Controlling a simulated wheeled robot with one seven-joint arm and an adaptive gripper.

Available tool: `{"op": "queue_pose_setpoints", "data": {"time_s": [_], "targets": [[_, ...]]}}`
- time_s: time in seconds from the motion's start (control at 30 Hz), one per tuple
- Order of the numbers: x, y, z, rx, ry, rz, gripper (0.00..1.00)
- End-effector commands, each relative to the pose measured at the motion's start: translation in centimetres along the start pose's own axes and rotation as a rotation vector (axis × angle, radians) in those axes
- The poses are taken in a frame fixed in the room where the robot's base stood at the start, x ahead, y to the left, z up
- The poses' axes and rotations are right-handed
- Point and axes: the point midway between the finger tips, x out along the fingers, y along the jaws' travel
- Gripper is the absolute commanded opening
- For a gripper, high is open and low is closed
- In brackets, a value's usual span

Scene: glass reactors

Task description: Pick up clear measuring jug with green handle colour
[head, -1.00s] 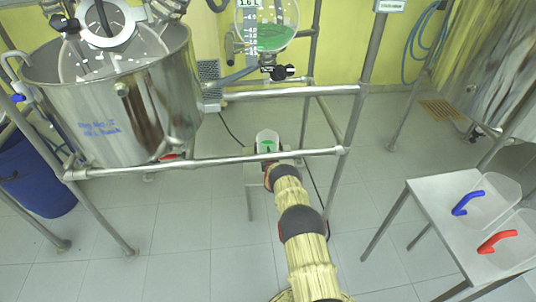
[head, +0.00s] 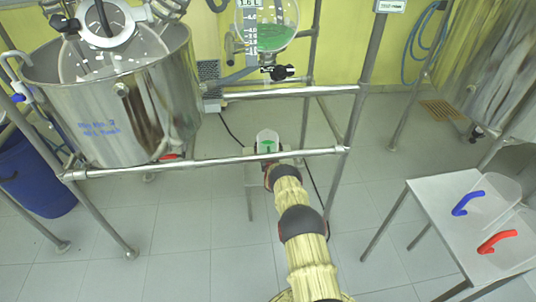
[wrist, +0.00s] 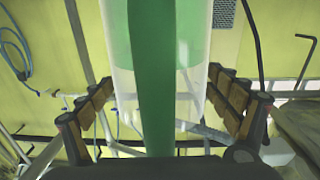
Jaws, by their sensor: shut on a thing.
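The clear measuring jug with the green handle (head: 267,137) is at the far end of my arm in the head view, beyond the lower frame rail. In the wrist view the clear jug (wrist: 192,85) fills the middle, with its green handle (wrist: 153,85) running upright towards me. My gripper (wrist: 160,90) has one finger on each side of the jug and is shut on it. The exact finger contact is hard to see. In the head view my gripper (head: 270,160) is small and partly hidden by my arm and the rail.
A small stand (head: 250,180) is below the jug. A steel vessel (head: 120,100) stands left, a glass flask with green contents (head: 275,35) above. A side table (head: 425,200) at right bears jugs with blue (head: 467,203) and red handles (head: 497,241).

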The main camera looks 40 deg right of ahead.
Motion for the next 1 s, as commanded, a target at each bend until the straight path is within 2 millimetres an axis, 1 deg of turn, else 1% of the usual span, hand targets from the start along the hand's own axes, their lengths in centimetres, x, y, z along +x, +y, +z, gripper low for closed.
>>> {"op": "queue_pose_setpoints", "data": {"time_s": [0.03, 0.2, 0.33, 0.37, 0.53, 0.67, 0.87, 1.0], "targets": [[0.3, 0.0, -0.6, 0.001, 0.010, 0.000, 0.29], [0.2, 0.0, -0.6, 0.000, 0.009, 0.000, 0.29], [0.3, 0.0, -1.4, 0.000, 0.009, 0.000, 0.29], [0.3, 0.0, -1.7, 0.000, 0.009, 0.000, 0.29], [0.2, 0.0, -4.5, 0.000, 0.011, 0.000, 0.29], [-1.4, 0.3, -6.2, 0.000, 0.008, 0.001, 0.29], [-4.1, 0.8, -9.7, 0.000, 0.010, 0.001, 0.29], [-6.9, 1.2, -11.1, -0.001, 0.007, 0.001, 0.29]]}}
